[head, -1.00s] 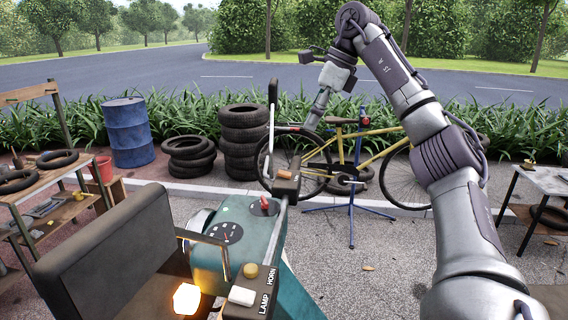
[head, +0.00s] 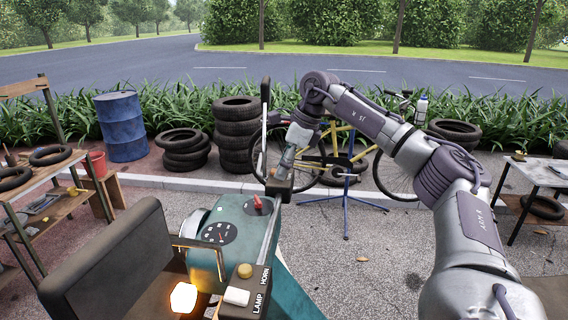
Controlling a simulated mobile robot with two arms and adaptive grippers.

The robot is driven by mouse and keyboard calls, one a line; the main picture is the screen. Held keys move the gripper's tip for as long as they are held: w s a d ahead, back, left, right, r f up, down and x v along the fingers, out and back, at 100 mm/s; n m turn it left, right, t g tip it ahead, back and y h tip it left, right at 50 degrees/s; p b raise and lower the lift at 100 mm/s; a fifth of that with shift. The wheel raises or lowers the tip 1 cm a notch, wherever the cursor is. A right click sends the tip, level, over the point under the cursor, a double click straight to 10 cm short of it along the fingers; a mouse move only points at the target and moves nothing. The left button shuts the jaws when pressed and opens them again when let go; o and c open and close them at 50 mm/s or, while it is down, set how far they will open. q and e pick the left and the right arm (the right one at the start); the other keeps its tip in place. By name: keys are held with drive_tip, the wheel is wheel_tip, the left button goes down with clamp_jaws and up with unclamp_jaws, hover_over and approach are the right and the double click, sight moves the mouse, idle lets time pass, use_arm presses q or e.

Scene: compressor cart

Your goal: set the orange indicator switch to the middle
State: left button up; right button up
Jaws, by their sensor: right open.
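The orange indicator switch (head: 281,174) is on the small dark box (head: 279,187) near the bars of the teal cart. My right gripper (head: 285,167) is over this box, with its fingers down around or right beside the switch. The fingers hide most of the switch, so its setting and any contact cannot be told. The right gripper is open. My left gripper is not in view. An amber lamp (head: 184,297) glows at the lower left of the cart.
The teal dash (head: 213,225) has a gauge and a red knob (head: 258,202). A panel marked LAMP and HORN has a white switch (head: 236,296) and a yellow button (head: 245,270). An upright lever (head: 264,115) stands beside the gripper.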

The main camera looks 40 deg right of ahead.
clamp_jaws()
drive_tip(key=shift+w+a+r+g+h, duration=0.2)
drive_tip(key=shift+g+h, duration=0.1)
drive_tip(key=shift+g, duration=0.2)
drive_tip(key=shift+g+h, duration=0.5)
unclamp_jaws()
